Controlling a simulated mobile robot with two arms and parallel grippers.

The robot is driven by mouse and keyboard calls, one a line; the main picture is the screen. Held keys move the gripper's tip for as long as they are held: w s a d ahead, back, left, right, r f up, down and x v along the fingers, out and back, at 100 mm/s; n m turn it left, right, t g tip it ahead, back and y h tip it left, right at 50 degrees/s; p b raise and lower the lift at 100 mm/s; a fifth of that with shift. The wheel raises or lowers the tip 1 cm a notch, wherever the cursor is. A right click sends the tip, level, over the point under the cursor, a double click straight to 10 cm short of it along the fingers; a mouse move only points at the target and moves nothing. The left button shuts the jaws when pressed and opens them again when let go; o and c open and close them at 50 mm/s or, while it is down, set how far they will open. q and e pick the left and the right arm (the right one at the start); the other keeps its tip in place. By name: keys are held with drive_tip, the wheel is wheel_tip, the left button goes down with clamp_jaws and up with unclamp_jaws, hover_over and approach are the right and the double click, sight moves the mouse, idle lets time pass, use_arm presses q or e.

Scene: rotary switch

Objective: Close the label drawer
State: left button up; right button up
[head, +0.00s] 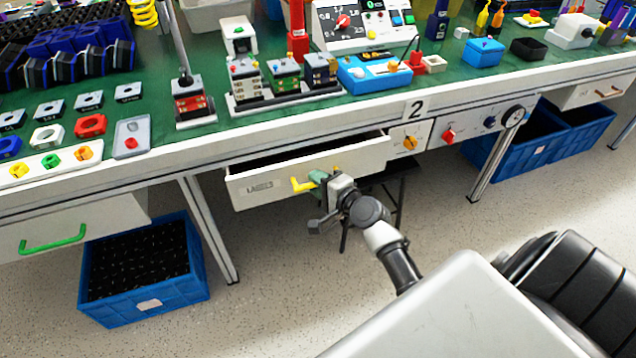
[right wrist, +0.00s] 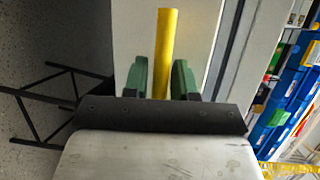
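The label drawer (head: 330,163), white with a "LABELS" plate, hangs pulled out from under the bench in the head view. Its interior is dark. Its yellow handle (head: 301,184) is on the front face; its right part is hidden by my right gripper (head: 318,180). In the right wrist view the yellow handle (right wrist: 167,45) passes between the two green fingers of my right gripper (right wrist: 163,80). The fingers sit close on both sides and are shut on it. My left gripper is not in view.
A panel with knobs (head: 450,135) adjoins the drawer on the right. Another drawer with a green handle (head: 52,238) is at the left. Blue bins (head: 146,302) stand on the floor, near bench legs (head: 212,230). A dark stand is behind my right gripper. The bench top is crowded.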

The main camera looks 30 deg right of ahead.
clamp_jaws()
drive_tip(key=shift+w, duration=0.2)
drive_tip(key=w, duration=0.1)
drive_tip(key=w+d, duration=0.1)
drive_tip(key=w, duration=0.1)
drive_tip(key=shift+w+b, duration=0.3)
drive_tip(key=shift+b, duration=0.1)
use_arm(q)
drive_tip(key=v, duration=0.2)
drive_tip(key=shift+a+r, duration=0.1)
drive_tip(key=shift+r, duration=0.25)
use_arm(e)
drive_tip(key=shift+r, duration=0.15)
unclamp_jaws()
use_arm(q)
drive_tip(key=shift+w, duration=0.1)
